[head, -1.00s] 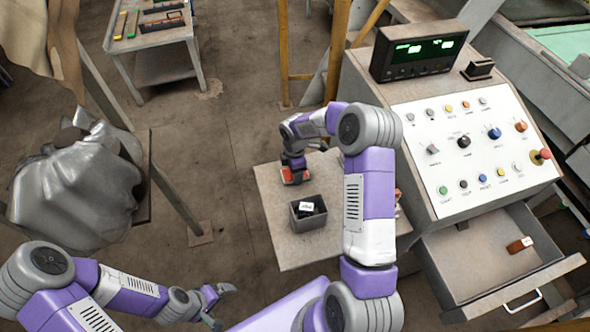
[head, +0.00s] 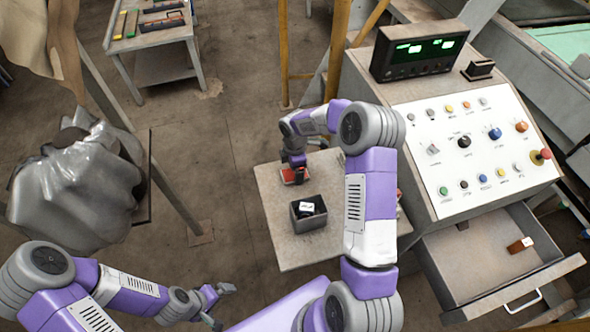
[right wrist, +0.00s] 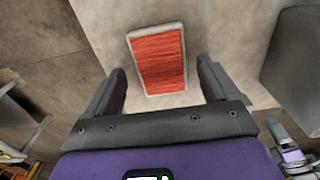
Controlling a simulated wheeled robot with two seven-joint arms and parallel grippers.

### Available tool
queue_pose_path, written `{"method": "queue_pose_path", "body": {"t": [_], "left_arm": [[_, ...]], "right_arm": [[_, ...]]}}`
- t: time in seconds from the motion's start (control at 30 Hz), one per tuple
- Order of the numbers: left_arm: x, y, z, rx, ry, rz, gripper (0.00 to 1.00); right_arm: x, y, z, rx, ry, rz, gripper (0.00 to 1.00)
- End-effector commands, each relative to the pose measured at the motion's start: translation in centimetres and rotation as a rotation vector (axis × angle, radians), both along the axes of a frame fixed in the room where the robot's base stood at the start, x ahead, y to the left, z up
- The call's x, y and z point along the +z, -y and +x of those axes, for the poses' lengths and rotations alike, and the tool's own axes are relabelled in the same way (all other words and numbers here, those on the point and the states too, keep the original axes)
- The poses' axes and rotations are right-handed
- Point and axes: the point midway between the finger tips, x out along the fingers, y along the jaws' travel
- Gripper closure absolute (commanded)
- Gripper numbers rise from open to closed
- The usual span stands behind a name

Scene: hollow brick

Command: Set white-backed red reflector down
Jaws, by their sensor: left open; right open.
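The white-backed red reflector (head: 295,175) lies flat, red face up, on the small table (head: 268,205) near its far left edge. In the right wrist view the reflector (right wrist: 158,60) shows whole, with a pale rim around its red face. My right gripper (right wrist: 160,88) is open, its two fingers apart on either side of the reflector's near end. In the head view the right gripper (head: 295,164) is just above the reflector, and its fingers are hardly visible. My left gripper (head: 224,304) is open and empty at the lower left, away from the table.
A dark grey open box (head: 294,222) with a white-labelled item (head: 306,207) stands on the table near the reflector. A control console (head: 475,150) with an open drawer (head: 480,262) stands right. A covered lump (head: 75,180) is at left.

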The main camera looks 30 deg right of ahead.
Motion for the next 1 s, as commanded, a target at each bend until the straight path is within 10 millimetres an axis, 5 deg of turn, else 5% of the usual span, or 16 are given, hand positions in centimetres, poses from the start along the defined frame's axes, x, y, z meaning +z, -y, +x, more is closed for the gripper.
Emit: {"method": "queue_pose_path", "body": {"t": [0.5, 1.0], "left_arm": [[-0.4, 0.0, 0.0, 0.000, 0.000, 0.000, 0.00], [-0.4, 0.0, 0.0, 0.000, -0.001, 0.000, 0.00]], "right_arm": [[9.9, -0.1, 0.0, 0.001, 0.002, 0.001, 0.12], [10.8, -0.1, 0.0, 0.002, -0.001, 0.001, 0.12]]}}
